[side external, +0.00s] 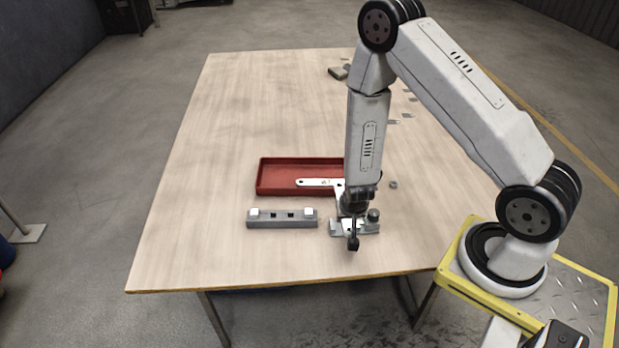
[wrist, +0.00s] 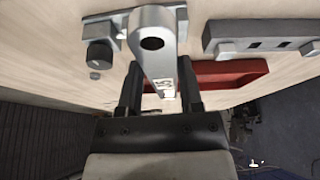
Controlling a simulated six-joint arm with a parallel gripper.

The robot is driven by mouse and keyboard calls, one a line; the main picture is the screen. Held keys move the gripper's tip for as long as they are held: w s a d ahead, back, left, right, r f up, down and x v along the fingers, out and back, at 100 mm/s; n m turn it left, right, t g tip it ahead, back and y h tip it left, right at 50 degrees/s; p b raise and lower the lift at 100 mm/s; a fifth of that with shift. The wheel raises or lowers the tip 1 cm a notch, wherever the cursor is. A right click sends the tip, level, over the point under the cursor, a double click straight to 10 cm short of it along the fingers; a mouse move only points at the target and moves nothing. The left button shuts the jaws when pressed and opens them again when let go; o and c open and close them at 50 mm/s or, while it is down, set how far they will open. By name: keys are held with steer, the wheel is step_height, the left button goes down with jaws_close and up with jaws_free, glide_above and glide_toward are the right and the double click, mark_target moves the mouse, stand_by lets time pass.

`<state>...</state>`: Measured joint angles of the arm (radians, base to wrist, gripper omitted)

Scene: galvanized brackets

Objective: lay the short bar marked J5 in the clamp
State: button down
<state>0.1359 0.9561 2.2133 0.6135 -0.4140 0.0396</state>
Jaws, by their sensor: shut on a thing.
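My gripper (wrist: 160,92) is shut on a flat galvanized bar (wrist: 152,60) with a round hole in its far end. The small sideways mark on the bar looks like J5. In the side view my gripper (side external: 354,203) points down just behind the clamp (side external: 340,228), a metal base with a dark round knob (side external: 373,215). In the wrist view the clamp (wrist: 100,27) shows at the top, and the bar's holed end overlaps its middle. I cannot tell whether the bar touches the clamp. The gripper partly hides the clamp in the side view.
A red tray (side external: 262,178) lies behind the clamp. A pale holed bar (side external: 312,182) shows over its front right part. A grey block with white end pieces (side external: 282,222) stands left of the clamp. A small nut (side external: 393,184) and a dark block (side external: 338,73) lie farther back. The table's left side is clear.

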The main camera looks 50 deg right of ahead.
steer(key=shift+f, duration=2.25)
steer(key=shift+f, duration=1.4)
stand_by(1.6)
steer(key=shift+c, duration=0.8)
jaws_free()
steer(key=shift+r, duration=0.15)
steer(key=shift+r, duration=2.85)
steer(key=shift+a, duration=0.1)
